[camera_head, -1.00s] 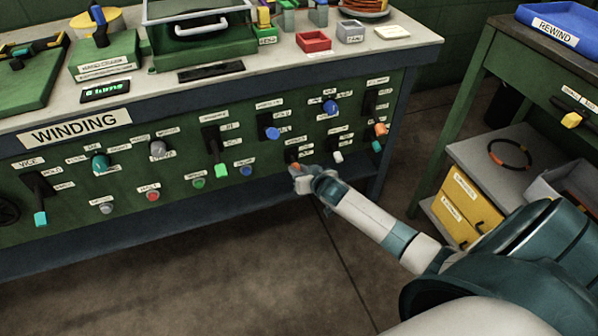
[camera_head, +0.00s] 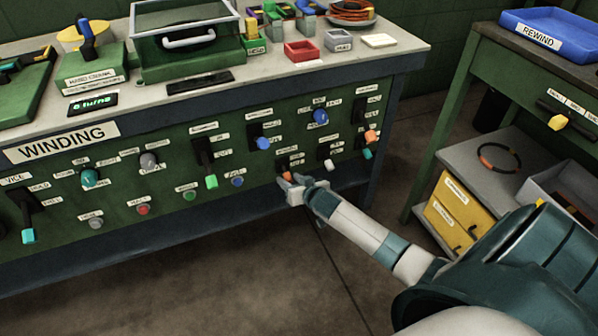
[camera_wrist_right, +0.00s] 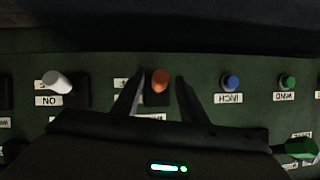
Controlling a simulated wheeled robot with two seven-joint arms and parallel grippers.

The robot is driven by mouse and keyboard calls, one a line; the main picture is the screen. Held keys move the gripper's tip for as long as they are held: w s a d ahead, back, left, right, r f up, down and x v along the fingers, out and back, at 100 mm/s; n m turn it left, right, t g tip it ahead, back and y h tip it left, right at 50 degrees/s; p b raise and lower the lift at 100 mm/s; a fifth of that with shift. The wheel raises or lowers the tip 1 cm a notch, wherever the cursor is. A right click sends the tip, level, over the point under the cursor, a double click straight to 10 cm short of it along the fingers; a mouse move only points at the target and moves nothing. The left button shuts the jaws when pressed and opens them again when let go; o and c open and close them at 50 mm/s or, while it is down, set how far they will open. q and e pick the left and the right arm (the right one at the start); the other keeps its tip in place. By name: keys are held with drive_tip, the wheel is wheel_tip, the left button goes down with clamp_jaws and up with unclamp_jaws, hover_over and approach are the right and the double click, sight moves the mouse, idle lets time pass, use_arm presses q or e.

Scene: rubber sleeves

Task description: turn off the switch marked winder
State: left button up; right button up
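The green front panel (camera_head: 110,182) of the winding bench carries several switches and knobs with small white labels, mostly too small to read. I cannot read a label saying winder. My right gripper (camera_head: 291,181) is at the lower right of this panel, by a small orange-tipped switch (camera_head: 285,174). In the right wrist view the open fingers (camera_wrist_right: 161,82) stand on either side of the orange tip (camera_wrist_right: 160,79), with a gap on both sides. The label beside that switch is partly hidden by a finger. My left gripper is not in view.
In the right wrist view a white lever (camera_wrist_right: 57,81) marked ON and a blue button (camera_wrist_right: 231,82) flank the orange switch. A green button (camera_wrist_right: 287,81) sits farther right. A blue knob (camera_head: 263,143) is up and left. Open floor (camera_head: 215,285) lies below.

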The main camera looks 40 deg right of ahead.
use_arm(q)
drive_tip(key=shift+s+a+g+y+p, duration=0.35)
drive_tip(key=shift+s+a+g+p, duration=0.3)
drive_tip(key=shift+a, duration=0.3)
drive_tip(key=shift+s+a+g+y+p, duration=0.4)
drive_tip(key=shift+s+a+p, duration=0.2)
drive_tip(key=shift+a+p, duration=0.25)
use_arm(e)
drive_tip(key=v, duration=1.7)
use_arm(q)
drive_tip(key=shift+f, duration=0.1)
use_arm(e)
drive_tip(key=shift+s, duration=0.15)
drive_tip(key=s+a+f+n+g+y, duration=0.1)
drive_tip(key=s+a+f+n+g, duration=0.25)
drive_tip(key=s+a, duration=0.75)
drive_tip(key=s+a+f+n+g+y, duration=0.15)
drive_tip(key=s+a+f+g, duration=0.35)
drive_tip(key=s+a, duration=0.7)
use_arm(q)
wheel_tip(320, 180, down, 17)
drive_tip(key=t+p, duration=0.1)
drive_tip(key=p, duration=1)
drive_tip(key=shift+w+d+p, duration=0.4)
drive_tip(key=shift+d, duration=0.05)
use_arm(e)
wheel_tip(320, 180, down, 17)
drive_tip(key=s+d+t, duration=0.1)
drive_tip(key=shift+d+n, duration=0.2)
drive_tip(key=shift+n, duration=0.1)
